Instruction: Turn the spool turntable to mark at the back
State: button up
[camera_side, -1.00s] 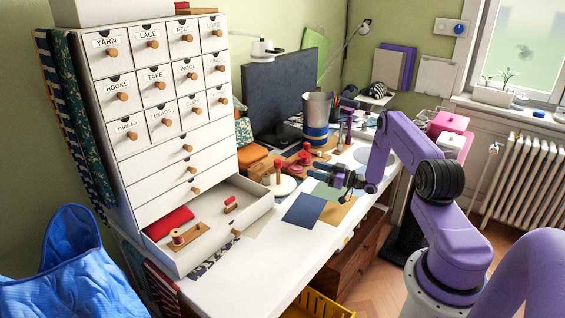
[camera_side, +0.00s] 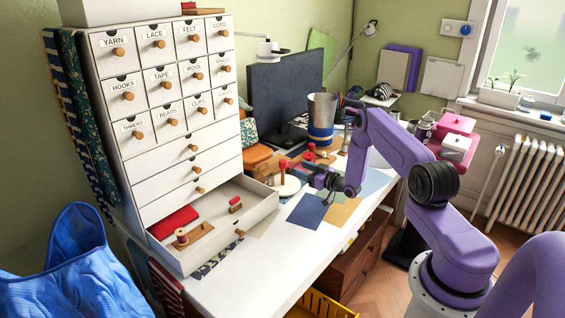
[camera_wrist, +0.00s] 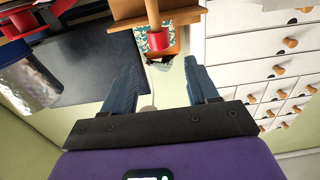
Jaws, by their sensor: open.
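The spool turntable appears to be the low white disc (camera_side: 288,188) on the white table, with a red-topped post (camera_side: 282,166) standing on it. My gripper (camera_side: 306,173) is just to its right in the side view, low over the table. I cannot tell whether it touches the post. In the wrist view my gripper (camera_wrist: 162,76) has its two dark blue fingers wide apart with nothing held between them. A red spool-like piece (camera_wrist: 158,41) on a wooden post shows above the fingertips there; I cannot tell whether it belongs to the turntable. No mark is readable.
The white drawer cabinet (camera_side: 165,95) stands left, its open drawer (camera_side: 245,215) jutting out near the turntable. Behind are a dark monitor (camera_side: 285,90) and a metal cup (camera_side: 321,108). Blue and tan sheets (camera_side: 308,211) lie in front. The table's front is mostly clear.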

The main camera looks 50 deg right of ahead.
aim_at(282, 161)
jog(key=w, duration=0.9)
jog(key=shift+w+a, duration=0.1)
jog(key=shift+w, duration=0.25)
grip_shut()
